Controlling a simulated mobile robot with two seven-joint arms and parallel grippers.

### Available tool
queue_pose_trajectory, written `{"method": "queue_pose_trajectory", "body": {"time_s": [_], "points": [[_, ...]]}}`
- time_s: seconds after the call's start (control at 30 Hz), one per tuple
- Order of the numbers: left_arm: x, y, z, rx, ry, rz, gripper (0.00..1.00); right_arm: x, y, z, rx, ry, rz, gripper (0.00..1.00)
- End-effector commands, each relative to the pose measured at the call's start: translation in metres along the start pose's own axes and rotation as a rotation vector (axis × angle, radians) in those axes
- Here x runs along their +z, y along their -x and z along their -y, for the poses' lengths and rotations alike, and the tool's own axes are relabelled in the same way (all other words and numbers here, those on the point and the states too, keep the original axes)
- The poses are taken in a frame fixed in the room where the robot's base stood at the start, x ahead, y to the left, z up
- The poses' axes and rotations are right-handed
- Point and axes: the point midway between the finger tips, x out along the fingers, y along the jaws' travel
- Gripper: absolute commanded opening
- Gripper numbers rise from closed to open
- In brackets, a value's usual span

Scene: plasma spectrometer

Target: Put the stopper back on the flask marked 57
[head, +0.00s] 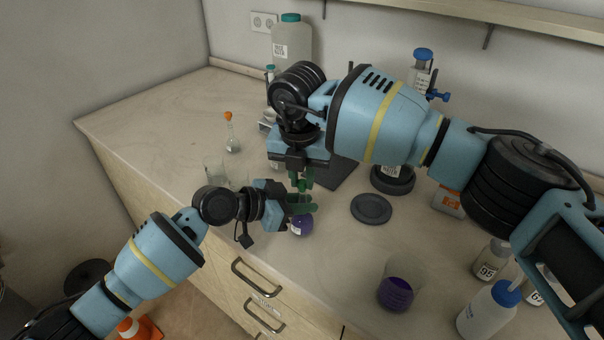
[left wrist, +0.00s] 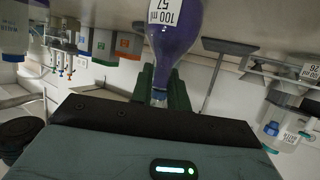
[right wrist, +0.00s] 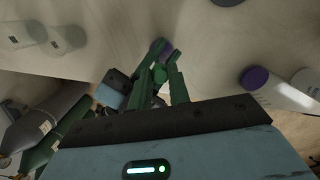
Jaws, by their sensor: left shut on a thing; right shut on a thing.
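The flask marked 57 (left wrist: 176,42) holds purple liquid; its label shows in the left wrist view. In the head view its purple body (head: 301,226) hangs below my left gripper (head: 300,203), near the counter's front edge. My left gripper's green fingers are shut on its neck (left wrist: 161,85). My right gripper (head: 303,182) points down directly above the left one. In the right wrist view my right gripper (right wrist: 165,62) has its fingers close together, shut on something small. The gap between stopper and flask mouth cannot be made out.
A small flask with an orange stopper (head: 229,134) and a clear beaker (head: 213,168) stand at the left. A dark round disc (head: 371,208) lies to the right. A beaker of purple liquid (head: 396,290), a blue-capped wash bottle (head: 488,311) and labelled bottles (head: 491,260) stand front right.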

Motion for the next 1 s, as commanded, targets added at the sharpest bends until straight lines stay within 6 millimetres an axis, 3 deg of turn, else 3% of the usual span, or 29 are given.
{"method": "queue_pose_trajectory", "body": {"time_s": [0.5, 0.53, 0.7, 1.0], "points": [[-0.0013, 0.0, -0.0005, 0.001, 0.0, -0.003, 0.0, -0.0011, -0.0088, 0.0005, -0.002, 0.0, -0.003, 0.0], [-0.0014, -0.0001, -0.0005, 0.001, 0.0, -0.003, 0.0, -0.0011, -0.0091, 0.0006, -0.003, 0.0, -0.003, 0.22], [-0.0009, -0.0001, -0.0003, 0.001, 0.0, -0.003, 0.0, -0.0009, -0.0081, 0.0005, -0.002, 0.0, -0.002, 0.44], [-0.0007, 0.0001, 0.0, 0.0, 0.0, -0.001, 0.0, -0.0006, -0.0045, 0.0, 0.0, 0.0, -0.001, 0.44]]}}
